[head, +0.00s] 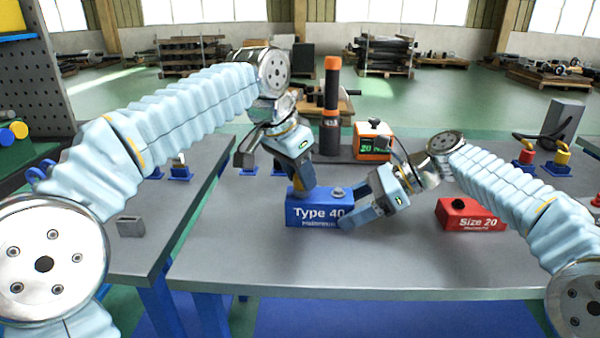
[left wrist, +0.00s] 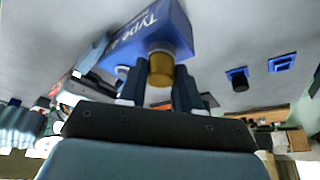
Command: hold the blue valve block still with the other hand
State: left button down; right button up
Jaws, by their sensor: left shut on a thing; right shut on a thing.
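The blue valve block (head: 314,211), lettered "Type 40", stands on the grey workbench; it also shows upside down in the left wrist view (left wrist: 170,22). My left gripper (head: 305,188) is above the block's left part. In the left wrist view its fingers are shut on a brass-coloured cylindrical fitting (left wrist: 161,68) at the block. My right gripper (head: 352,212) is shut on the right end of the block, low near the bench. A silvery round fitting (head: 338,191) shows on top of the block between the grippers.
A red block (head: 470,215) lettered "Size 20" sits to the right. Behind stand an orange-and-black tool (head: 331,105) and an orange box with a green display (head: 372,141). Small blue holders (head: 527,158) stand at the back right. The bench front (head: 370,270) is clear.

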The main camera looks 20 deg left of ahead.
pick_arm(q)
jog(key=m+g+h, duration=0.1)
jog(key=m, duration=0.3)
jog(key=shift+a, duration=0.1)
jog(key=m+g, duration=0.1)
jog(key=m, duration=0.1)
jog(key=shift+w+f+m+h, duration=0.1)
jog(key=shift+w+m+h, duration=0.05)
jog(key=shift+m+h, duration=0.25)
jog(key=shift+m+g, duration=0.5)
jog(key=shift+m, duration=0.7)
